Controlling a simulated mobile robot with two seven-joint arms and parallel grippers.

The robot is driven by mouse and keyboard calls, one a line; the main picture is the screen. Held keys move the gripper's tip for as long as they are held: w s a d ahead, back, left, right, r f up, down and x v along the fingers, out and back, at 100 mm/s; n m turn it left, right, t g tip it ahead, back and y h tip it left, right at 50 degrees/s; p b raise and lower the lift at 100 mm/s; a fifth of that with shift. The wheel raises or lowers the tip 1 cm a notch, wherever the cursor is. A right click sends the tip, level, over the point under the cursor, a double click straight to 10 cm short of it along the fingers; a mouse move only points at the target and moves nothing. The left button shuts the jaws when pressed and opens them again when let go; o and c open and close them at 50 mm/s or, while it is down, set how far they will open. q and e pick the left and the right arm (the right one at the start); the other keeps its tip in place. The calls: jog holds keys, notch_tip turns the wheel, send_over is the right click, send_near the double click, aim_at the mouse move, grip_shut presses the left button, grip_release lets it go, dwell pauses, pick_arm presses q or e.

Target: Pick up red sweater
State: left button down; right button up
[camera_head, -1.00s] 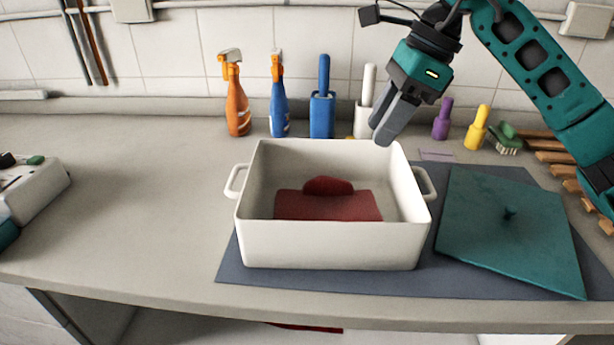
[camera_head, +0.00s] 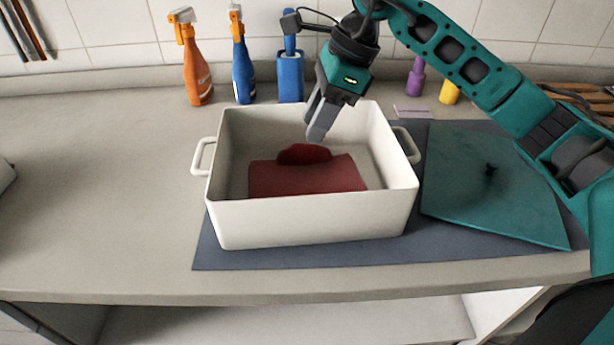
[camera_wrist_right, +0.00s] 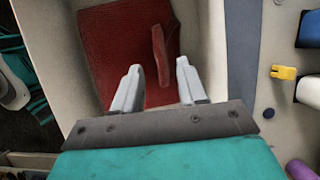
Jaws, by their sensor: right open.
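The red sweater (camera_head: 308,177) lies folded on the floor of the white box (camera_head: 312,220), with a small raised fold at its back. My right gripper (camera_head: 317,138) hangs over the back part of the box, just above and behind the raised fold. In the right wrist view the gripper (camera_wrist_right: 158,80) is open and empty, and the sweater (camera_wrist_right: 112,45) lies below its fingers. The raised fold (camera_wrist_right: 159,56) shows between the two fingertips in that view. The sweater's front edge is partly hidden by the box's front wall. My left gripper is not in view.
The box stands on a dark mat (camera_head: 300,255), with handles at both sides. A teal lid (camera_head: 495,190) lies to its right. An orange spray bottle (camera_head: 195,70), a blue spray bottle (camera_head: 243,70) and a blue brush holder (camera_head: 290,75) stand behind it.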

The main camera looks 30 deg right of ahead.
aim_at(305, 143)
jog(key=x, duration=0.3)
jog(key=shift+a+f, duration=0.15)
jog(key=shift+f, duration=0.2)
grip_shut()
dwell(0.4)
